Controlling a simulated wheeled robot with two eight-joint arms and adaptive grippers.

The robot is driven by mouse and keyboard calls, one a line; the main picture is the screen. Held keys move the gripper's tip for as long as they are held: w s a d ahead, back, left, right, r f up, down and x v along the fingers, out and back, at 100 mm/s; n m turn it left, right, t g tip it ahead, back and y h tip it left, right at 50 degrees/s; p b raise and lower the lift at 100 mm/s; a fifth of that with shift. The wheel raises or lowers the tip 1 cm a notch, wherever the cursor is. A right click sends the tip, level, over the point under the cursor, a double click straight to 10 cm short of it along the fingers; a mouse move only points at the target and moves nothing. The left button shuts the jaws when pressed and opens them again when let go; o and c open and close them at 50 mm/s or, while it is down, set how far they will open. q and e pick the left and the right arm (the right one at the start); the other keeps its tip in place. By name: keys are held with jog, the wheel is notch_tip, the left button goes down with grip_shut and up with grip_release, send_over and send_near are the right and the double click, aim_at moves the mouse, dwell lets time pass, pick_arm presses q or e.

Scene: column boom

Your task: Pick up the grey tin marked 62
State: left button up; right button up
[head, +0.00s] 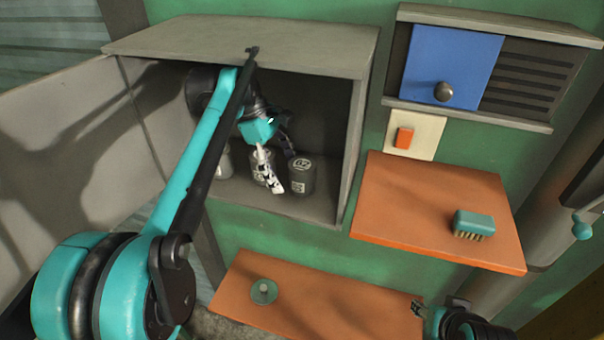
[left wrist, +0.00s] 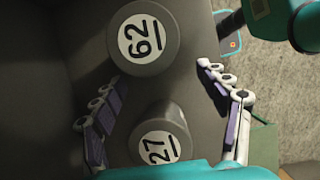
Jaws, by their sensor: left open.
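The grey tin marked 62 (head: 302,179) stands upright at the right of several grey tins inside the open wall cabinet. In the left wrist view the 62 tin (left wrist: 170,60) lies near the fingertips, its round white label in full sight. A second grey tin, marked 27 (left wrist: 183,117), shows between the fingers, nearer the palm in the picture. My left gripper (head: 282,172) is open inside the cabinet, one finger in front of the middle tin and the other beside the 62 tin. It holds nothing. My right gripper (head: 419,308) is partly in view at the bottom; its jaws are unclear.
The cabinet (head: 200,45) has a roof above my left arm, a right side wall and a door (head: 75,150) swung open to the left. An orange shelf (head: 400,205) holds a teal brush (head: 474,223). A lower orange shelf (head: 330,308) holds a small round dish (head: 263,291).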

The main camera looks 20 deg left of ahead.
aim_at(314, 189)
pick_arm(q)
jog(key=shift+w+d+f, duration=0.1)
jog(key=shift+w+d, duration=0.15)
jog(key=shift+d, duration=0.6)
jog(key=d, duration=0.1)
jog(key=d+p, duration=0.1)
jog(key=d, duration=0.2)
jog(key=shift+s+d+f+p, duration=0.1)
jog(key=shift+s+f+p, duration=0.2)
jog(key=shift+d+f, duration=0.1)
jog(key=shift+f, duration=0.1)
jog(key=shift+w+a+f, duration=0.1)
jog(key=shift+w+a, duration=0.05)
jog(key=shift+a, duration=0.05)
jog(key=shift+c, duration=0.2)
jog(key=c, duration=1.5)
jog(key=shift+d, duration=0.1)
